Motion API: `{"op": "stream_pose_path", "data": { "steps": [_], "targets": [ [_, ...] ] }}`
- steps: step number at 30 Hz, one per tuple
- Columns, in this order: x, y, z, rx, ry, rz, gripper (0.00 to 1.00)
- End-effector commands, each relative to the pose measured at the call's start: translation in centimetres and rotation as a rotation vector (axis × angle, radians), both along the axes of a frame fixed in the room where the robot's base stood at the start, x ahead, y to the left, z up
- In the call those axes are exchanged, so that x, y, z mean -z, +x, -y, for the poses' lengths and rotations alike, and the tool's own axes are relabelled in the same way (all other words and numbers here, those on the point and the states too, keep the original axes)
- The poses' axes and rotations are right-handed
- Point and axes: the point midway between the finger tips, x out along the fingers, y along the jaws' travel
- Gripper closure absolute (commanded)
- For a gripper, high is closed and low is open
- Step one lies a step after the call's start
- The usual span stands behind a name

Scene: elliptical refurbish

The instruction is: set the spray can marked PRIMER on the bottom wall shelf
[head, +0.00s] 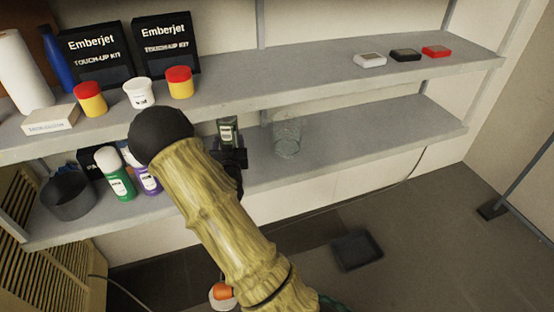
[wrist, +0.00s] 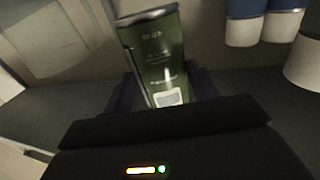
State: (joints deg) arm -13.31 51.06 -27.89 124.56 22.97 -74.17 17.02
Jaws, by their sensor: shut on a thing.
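My gripper (head: 236,158) is at the lower wall shelf (head: 340,140), right of my forearm. It is shut on a dark green can (head: 228,130) with a pale label, which also shows between the fingers in the wrist view (wrist: 160,62). The can's lettering is too small to read, so I cannot tell whether it says PRIMER. It looks near upright in the head view; whether its base touches the shelf is hidden. A green spray can with a white cap (head: 115,175) and a purple can (head: 148,180) stand on the lower shelf to the left, partly behind my arm.
A clear glass jar (head: 287,138) stands just right of my gripper. A dark round pot (head: 68,197) stands at the shelf's left end. The upper shelf (head: 300,77) holds boxes, jars and small blocks. The lower shelf's right part is free. A black tray (head: 357,250) lies on the floor.

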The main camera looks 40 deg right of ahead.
Motion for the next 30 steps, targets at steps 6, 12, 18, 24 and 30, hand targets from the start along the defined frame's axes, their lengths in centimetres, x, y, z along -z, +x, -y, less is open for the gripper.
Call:
{"op": "stream_pose_path", "data": {
  "steps": [6,12,18,24,30],
  "targets": [
    [-0.7,0.1,0.9,0.011,-0.008,0.001,0.88],
    [-0.7,0.0,1.0,0.011,-0.008,0.001,0.88],
    [1.1,0.1,0.8,0.009,-0.007,-0.002,0.88],
    [4.3,0.1,0.7,0.007,-0.007,-0.002,0.88],
    [5.2,0.1,0.8,0.009,-0.007,0.003,0.88]
  ]
}}
